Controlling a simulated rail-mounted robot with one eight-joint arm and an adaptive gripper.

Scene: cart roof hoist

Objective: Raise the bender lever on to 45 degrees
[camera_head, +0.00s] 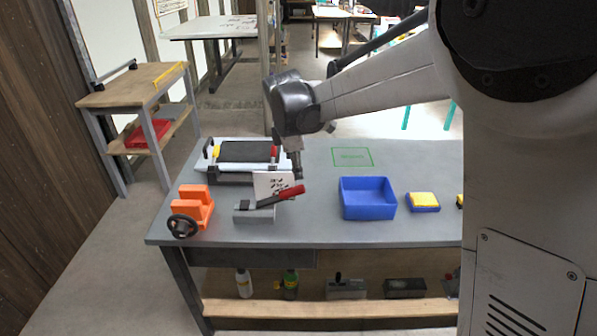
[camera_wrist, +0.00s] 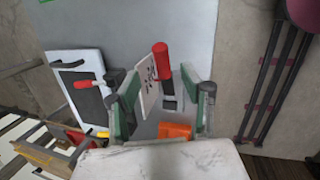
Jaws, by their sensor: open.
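The bender has a grey base block (camera_head: 253,214) on the workbench and a dark lever with a red handle (camera_head: 290,193). The lever slopes up slightly to the right, well nearer level than upright. A white card with dark marks (camera_head: 270,184) stands just behind it. My gripper (camera_head: 298,177) hangs just above the red handle. In the wrist view my gripper (camera_wrist: 162,84) is open, with green-lined fingers either side of the lever. The red handle (camera_wrist: 160,60) shows between and beyond the fingertips; I cannot tell whether anything touches. Part of the lever is hidden by the card there.
An orange vise (camera_head: 196,205) with a dark handwheel stands left of the bender. A dark-topped device with a red handle (camera_head: 247,151) lies behind. A blue bin (camera_head: 368,198) and a yellow-blue block (camera_head: 423,202) stand right. The bench is clear around the green outline (camera_head: 352,157).

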